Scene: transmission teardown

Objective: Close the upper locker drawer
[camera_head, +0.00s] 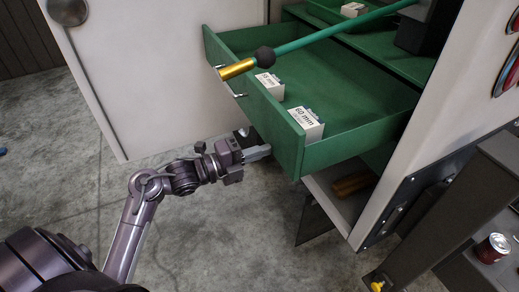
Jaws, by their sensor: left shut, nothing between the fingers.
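The upper locker drawer (345,84) is green and stands pulled far out of the white locker. Two small white boxes lie in it near its front: one (270,84) toward the left and one marked 60 mm (305,123) toward the right. A metal handle (240,95) shows on the drawer's front. My left gripper (262,152) is shut and empty, just below and in front of the drawer's front panel; I cannot tell whether it touches. My right gripper is not in view.
The white locker door (135,75) stands open at left. A red can (492,248) sits at lower right. Concrete floor is clear in front.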

